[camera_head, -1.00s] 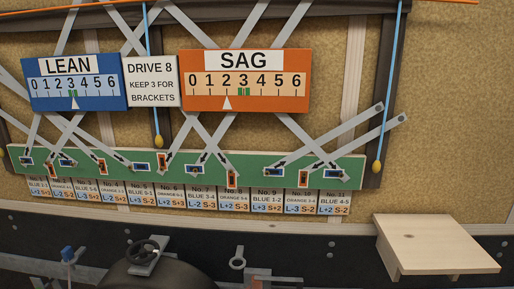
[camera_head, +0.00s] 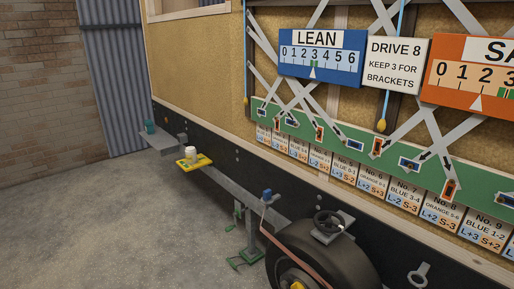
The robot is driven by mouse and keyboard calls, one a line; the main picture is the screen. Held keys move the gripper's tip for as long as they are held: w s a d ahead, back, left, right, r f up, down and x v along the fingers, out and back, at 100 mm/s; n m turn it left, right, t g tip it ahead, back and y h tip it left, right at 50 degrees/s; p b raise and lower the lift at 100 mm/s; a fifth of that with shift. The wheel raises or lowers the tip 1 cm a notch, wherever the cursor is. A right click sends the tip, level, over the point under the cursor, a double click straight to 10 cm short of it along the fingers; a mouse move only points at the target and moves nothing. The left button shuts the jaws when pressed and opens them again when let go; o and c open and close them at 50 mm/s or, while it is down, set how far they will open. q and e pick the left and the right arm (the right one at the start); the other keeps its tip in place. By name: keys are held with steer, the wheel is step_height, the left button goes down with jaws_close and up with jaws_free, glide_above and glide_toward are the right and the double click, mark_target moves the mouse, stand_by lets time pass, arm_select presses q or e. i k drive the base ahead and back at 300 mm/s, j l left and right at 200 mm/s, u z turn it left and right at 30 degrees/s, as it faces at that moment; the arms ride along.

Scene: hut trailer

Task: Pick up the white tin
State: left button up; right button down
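A small white tin (camera_head: 190,154) stands upright on a yellow tray (camera_head: 204,163) in the camera_head view, left of centre. The tray rests on the grey trailer bar along the lower side of the hut. Neither of my grippers shows in this view.
A teal object (camera_head: 150,127) stands on a grey ledge (camera_head: 160,142) left of the tray. A black wheel (camera_head: 335,258), a blue-topped fitting (camera_head: 267,195) and a green jack-like stand (camera_head: 247,252) are lower right. The concrete floor (camera_head: 130,225) at left is clear.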

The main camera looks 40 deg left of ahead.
mark_target(191, 152)
steer(key=u, duration=1.95)
steer(key=i+z, duration=0.1)
steer(key=z, duration=0.45)
steer(key=i+j+z, duration=0.35)
steer(key=j, duration=0.25)
steer(key=i+j+z, duration=0.4)
steer(key=j, duration=0.35)
